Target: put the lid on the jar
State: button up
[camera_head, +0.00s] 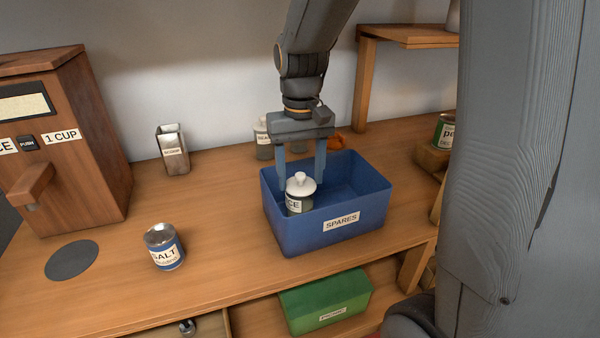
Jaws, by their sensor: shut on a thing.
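A white lid (301,188) with a round knob sits at the top of a jar (299,205) whose label shows "CE". I cannot tell whether the lid rests fully on the rim. The jar stands upright inside the blue bin (338,223) labelled "SPARES", at its front left; its lower part is hidden by the bin's wall. My gripper (300,182) reaches straight down into the bin, with one finger on each side of the lid. It is shut on the lid.
An open-topped SALT tin (165,250) stands at the left on the counter, near a dark round disc (72,260). A metal holder (172,150), a wooden dispenser (72,140) and jars (263,140) stand behind. A green box (325,300) is below. The bin's right side looks empty.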

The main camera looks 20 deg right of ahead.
jog(key=o, duration=1.6)
jog(key=shift+r, duration=0.15)
jog(key=shift+r+p, duration=3.25)
jog(key=shift+r, duration=0.1)
grip_shut()
